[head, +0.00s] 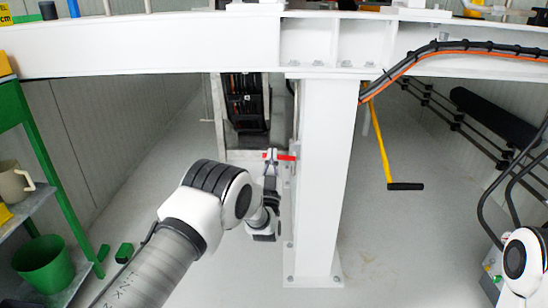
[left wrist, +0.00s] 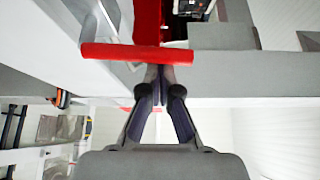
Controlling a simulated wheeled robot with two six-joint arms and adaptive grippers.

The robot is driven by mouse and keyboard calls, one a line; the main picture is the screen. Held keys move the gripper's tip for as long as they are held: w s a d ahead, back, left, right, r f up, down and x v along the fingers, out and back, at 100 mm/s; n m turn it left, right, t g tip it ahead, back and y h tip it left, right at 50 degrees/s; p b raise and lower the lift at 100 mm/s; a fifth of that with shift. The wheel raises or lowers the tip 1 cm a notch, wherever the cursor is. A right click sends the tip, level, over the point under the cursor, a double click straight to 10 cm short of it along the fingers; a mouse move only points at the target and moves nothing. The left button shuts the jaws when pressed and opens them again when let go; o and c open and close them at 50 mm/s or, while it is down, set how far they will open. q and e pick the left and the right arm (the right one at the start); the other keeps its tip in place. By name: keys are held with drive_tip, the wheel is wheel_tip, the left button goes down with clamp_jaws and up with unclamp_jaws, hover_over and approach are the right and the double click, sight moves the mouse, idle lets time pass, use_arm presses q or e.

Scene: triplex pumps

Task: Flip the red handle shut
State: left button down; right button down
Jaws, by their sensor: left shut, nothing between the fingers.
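The red handle (head: 286,158) shows small beside the left side of the white post in the head view. In the left wrist view the red handle (left wrist: 135,53) is a bar lying across the picture, left of centre. My left gripper (head: 270,155) is beside the handle's left end. Its fingers are shut and empty, and in the left wrist view the closed fingertips (left wrist: 162,72) lie at the bar's right end. I cannot tell whether they touch it. The handle's mount is partly hidden. My right gripper is not in view.
The white post (head: 325,180) stands right of my left arm, under a white beam (head: 150,46). A green rack (head: 45,170) with a beige jug (head: 14,182) and green bin (head: 45,262) is at left. A yellow bar (head: 381,145) hangs right of the post. Open floor lies between.

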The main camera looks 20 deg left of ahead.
use_arm(q)
drive_tip(key=shift+a+f, duration=0.1)
drive_tip(key=shift+f, duration=0.3)
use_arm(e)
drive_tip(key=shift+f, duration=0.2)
use_arm(q)
drive_tip(key=shift+f, duration=0.15)
